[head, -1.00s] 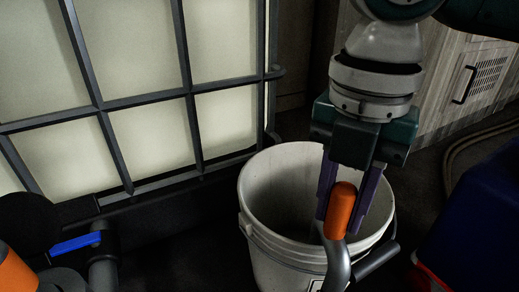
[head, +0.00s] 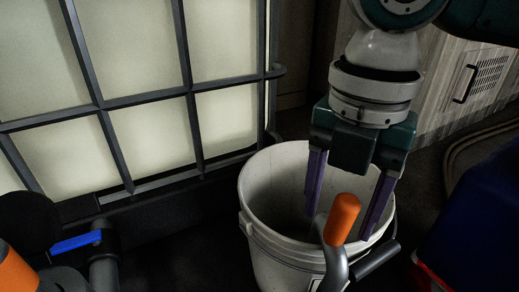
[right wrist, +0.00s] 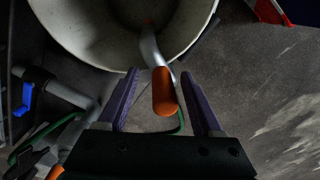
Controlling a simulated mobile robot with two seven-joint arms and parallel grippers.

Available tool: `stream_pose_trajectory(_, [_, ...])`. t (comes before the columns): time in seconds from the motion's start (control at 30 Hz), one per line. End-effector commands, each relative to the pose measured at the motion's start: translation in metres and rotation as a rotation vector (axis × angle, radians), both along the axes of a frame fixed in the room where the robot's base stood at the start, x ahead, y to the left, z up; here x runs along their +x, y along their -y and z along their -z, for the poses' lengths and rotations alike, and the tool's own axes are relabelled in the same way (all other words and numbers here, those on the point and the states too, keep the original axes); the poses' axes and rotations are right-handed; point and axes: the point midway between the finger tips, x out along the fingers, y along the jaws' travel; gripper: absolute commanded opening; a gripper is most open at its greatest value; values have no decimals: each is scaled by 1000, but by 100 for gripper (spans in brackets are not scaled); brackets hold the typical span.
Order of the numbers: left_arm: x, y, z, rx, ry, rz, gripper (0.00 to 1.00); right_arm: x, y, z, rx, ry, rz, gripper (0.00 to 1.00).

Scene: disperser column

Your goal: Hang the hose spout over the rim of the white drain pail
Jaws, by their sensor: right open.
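The white drain pail (head: 283,258) stands upright on the floor in the middle of the head view. The hose spout is a curved grey tube (head: 333,268) with an orange grip (head: 343,219), at the pail's near right rim. In the right wrist view the grey tube (right wrist: 150,48) crosses the pail's rim (right wrist: 75,48), with its far part over the inside and the orange grip (right wrist: 164,92) outside. My right gripper (head: 343,226) is open, its purple fingers apart on either side of the grip, clear of it in the wrist view. My left gripper is not in view.
A caged pale tank (head: 145,135) stands at left, with a blue-handled valve (head: 75,242) low in front. A dark blue object (head: 480,215) stands right of the pail. A cabinet (head: 465,85) is behind. A thin green line (right wrist: 180,122) shows below the orange grip.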

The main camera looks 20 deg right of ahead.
Motion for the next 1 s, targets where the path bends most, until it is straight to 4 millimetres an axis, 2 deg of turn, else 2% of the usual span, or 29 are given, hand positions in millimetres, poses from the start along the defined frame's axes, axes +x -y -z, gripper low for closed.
stream_pose_trajectory(0.27, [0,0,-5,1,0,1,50,-1,0,-6,0,-2,0,67])
stream_pose_trajectory(0.47, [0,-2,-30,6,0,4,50,0,0,-34,-1,-2,0,67])
stream_pose_trajectory(0.73, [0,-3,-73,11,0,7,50,0,0,-89,-1,1,0,67])
stream_pose_trajectory(0.83, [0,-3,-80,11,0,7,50,0,0,-99,0,0,1,67])
stream_pose_trajectory(1.0, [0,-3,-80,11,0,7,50,0,0,-100,-1,-1,0,67])
